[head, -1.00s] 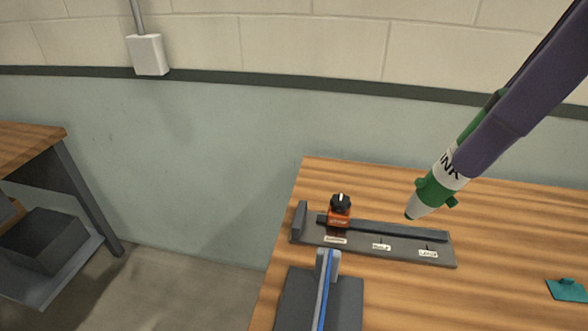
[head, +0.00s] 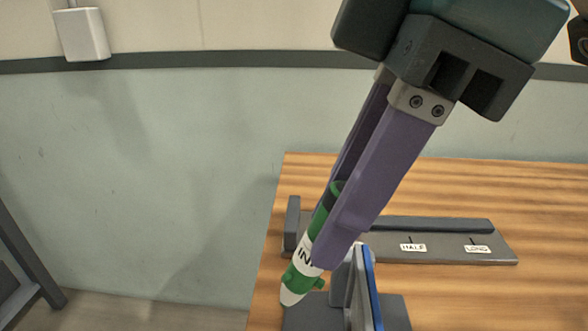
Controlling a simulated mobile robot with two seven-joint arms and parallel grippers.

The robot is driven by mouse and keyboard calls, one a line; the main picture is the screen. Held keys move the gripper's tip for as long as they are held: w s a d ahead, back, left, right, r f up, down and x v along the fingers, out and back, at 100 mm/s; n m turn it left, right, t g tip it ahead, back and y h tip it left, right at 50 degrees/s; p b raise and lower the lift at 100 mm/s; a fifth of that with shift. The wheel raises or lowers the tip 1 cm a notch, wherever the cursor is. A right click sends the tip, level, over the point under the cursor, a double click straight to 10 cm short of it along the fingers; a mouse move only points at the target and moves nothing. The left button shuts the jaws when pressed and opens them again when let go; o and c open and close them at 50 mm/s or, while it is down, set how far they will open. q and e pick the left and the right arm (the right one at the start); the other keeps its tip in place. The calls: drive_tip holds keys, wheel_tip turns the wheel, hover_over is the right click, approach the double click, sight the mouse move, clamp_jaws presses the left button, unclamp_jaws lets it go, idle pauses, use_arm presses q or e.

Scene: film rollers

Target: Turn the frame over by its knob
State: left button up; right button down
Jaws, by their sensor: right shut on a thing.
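My right gripper (head: 324,250), with long purple fingers, is shut on a green and white ink tube (head: 301,256) with "INK" lettering partly covered. The tube is tilted, its pale tip pointing down at the left part of a dark base (head: 395,312); I cannot tell whether they touch. A thin upright panel with a blue edge (head: 371,287), seen nearly edge-on, stands on that base and may be the frame. It is right of the tube tip and cut off by the bottom of the view. I cannot make out a knob on it. My left gripper is not in view.
Behind the panel a grey rail fixture (head: 505,250) lies on the wooden table (head: 540,190), with labels "HALF" (head: 413,247) and "LONG" (head: 477,248). The fingers cover its left part. The table behind the rail is clear. A wall stands behind.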

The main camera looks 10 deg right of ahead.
sight(303, 283)
drive_tip(key=b+x, duration=0.1)
drive_tip(key=x, duration=0.6)
drive_tip(key=shift+d+f, duration=0.1)
drive_tip(key=shift+f, duration=0.05)
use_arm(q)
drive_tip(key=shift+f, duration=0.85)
use_arm(e)
drive_tip(key=shift+s+d+r, duration=0.1)
drive_tip(key=shift+s+d, duration=0.15)
drive_tip(key=shift+d, duration=0.65)
drive_tip(key=shift+s+d+r, duration=0.1)
drive_tip(key=shift+s+d, duration=0.15)
drive_tip(key=shift+d, duration=0.7)
